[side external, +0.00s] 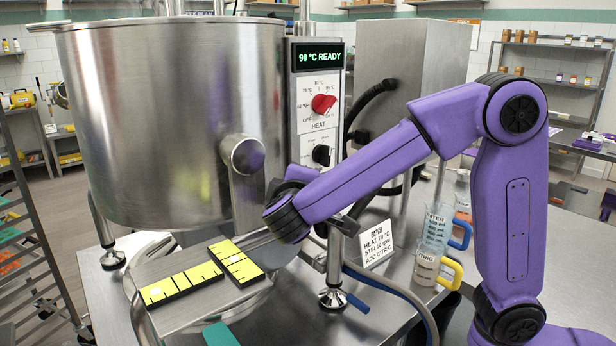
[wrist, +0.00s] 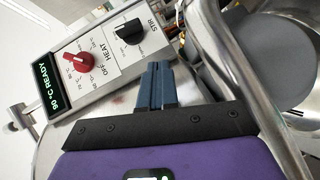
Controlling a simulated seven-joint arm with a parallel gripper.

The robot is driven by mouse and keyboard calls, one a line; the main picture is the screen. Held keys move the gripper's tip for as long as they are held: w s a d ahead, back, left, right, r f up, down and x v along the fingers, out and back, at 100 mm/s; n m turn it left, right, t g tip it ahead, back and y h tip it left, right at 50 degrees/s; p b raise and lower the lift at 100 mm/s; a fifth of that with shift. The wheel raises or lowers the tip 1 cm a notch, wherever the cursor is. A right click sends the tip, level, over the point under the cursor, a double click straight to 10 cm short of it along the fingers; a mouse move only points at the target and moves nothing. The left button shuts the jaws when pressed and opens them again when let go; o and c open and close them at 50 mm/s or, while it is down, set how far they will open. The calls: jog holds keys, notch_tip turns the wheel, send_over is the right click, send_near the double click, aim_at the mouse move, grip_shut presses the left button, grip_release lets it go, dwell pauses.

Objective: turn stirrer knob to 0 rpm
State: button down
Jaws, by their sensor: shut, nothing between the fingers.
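The stirrer knob is the black knob (side external: 321,154) low on the control panel (side external: 319,125), just under the red heat knob (side external: 323,103). In the side view my arm's wrist is below the panel and the fingers are hidden.
A display (side external: 319,57) reads "90 °C READY". A large steel kettle (side external: 170,125) stands left of the panel. A batch card (side external: 376,244) and two jugs (side external: 437,230) (side external: 427,264) stand to the right. Yellow-topped blocks (side external: 181,284) lie on a steel plate in front.

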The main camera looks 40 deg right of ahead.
jog(key=shift+v, duration=1.25)
jog(key=c, duration=1.7)
grip_release()
jog(key=shift+s+a+f, duration=0.15)
jog(key=shift+s+a, duration=0.1)
jog(key=shift+c, duration=0.2)
jog(key=o, duration=0.5)
jog(key=shift+s, duration=0.1)
jog(key=shift+o, duration=0.5)
jog(key=shift+d, duration=0.35)
jog(key=m+t+y, duration=0.2)
jog(key=m+y, duration=0.5)
jog(key=y, duration=0.4)
send_near(330, 152)
jog(key=shift+x, duration=4.3)
jog(key=shift+f, duration=0.1)
